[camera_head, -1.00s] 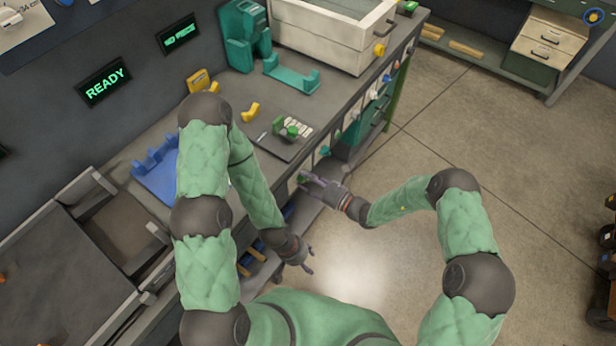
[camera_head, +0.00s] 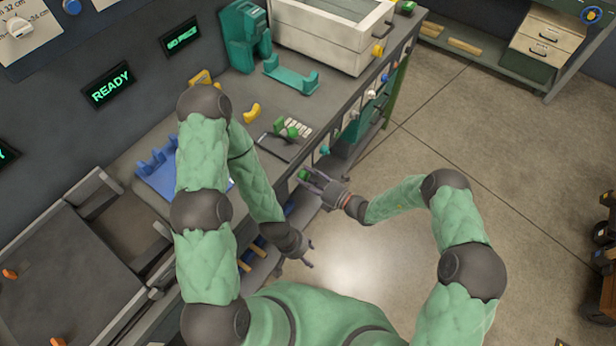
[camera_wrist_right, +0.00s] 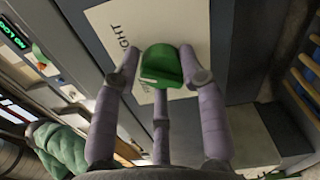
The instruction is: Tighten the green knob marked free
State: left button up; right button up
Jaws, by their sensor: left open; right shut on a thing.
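A green knob (camera_wrist_right: 160,66) sits in front of a pale label in the right wrist view. The label's visible letters end in "IGHT"; I cannot read the word "free". My right gripper (camera_wrist_right: 163,74) is shut on the knob, its purple-grey fingers around it. In the head view the right gripper (camera_head: 309,180) is at the bench's front face, with the green knob (camera_head: 303,175) showing between its fingers. My left gripper (camera_head: 308,263) is open and empty, low in front of the bench and apart from it.
More small knobs, including a teal one (camera_head: 324,150), line the bench front. A dark plate (camera_head: 272,150) with green parts, a blue holder (camera_head: 158,177) and a yellow piece (camera_head: 252,112) lie on top. A sign (camera_head: 110,86) reads "READY".

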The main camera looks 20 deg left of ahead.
jog(key=shift+w+d+r+m, duration=0.2)
jog(key=shift+w+m, duration=0.35)
jog(key=shift+m, duration=0.55)
jog(key=o, duration=1)
jog(key=shift+c, duration=0.2)
jog(key=shift+o, duration=0.8)
jog(key=shift+f, duration=0.1)
jog(key=shift+s, duration=0.15)
jog(key=shift+a, duration=0.1)
jog(key=v, duration=1.2)
